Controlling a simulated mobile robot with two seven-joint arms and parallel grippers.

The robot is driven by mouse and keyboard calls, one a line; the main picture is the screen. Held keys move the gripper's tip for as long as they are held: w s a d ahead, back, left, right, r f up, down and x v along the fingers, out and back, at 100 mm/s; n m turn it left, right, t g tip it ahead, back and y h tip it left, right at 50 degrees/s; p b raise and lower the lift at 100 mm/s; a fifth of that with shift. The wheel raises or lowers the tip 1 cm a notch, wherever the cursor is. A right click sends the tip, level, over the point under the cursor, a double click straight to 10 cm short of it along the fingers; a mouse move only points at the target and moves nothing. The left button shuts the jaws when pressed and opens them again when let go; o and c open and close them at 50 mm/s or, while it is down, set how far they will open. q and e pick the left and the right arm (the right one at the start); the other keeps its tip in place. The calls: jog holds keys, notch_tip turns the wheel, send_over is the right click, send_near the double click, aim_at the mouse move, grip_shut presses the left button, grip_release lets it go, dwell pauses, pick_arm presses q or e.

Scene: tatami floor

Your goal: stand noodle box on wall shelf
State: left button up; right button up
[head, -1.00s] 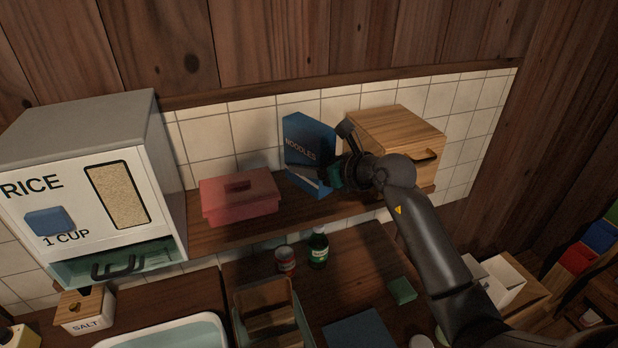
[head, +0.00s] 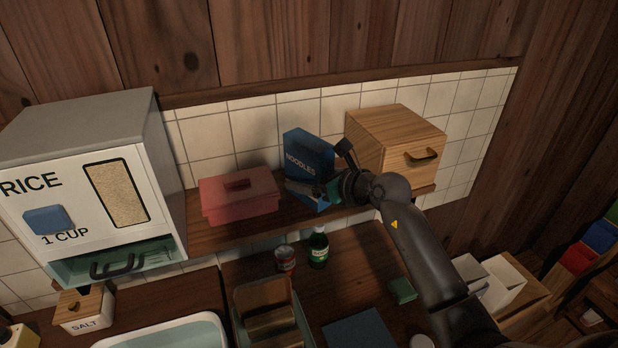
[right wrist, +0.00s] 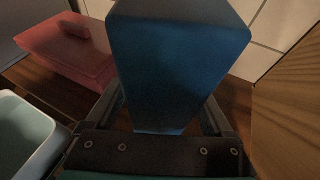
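The blue noodle box (head: 309,155), lettered NOODLES, is upright at the wall shelf (head: 240,228), between the red box and the wooden box. Its base is at or just above the board; contact is unclear. My right gripper (head: 325,172) reaches in from the right with a finger on either side of the noodle box. In the right wrist view the noodle box (right wrist: 175,70) fills the space between the fingers, which appear to touch its sides. My left gripper is not in view.
A red lidded box (head: 240,198) stands left on the shelf, a wooden box with a handle (head: 395,140) right. The rice dispenser (head: 75,190) is far left. A green bottle (head: 318,248) and a can (head: 285,258) stand on the counter below.

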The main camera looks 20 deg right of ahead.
jog(key=shift+r, duration=0.2)
jog(key=v, duration=1.2)
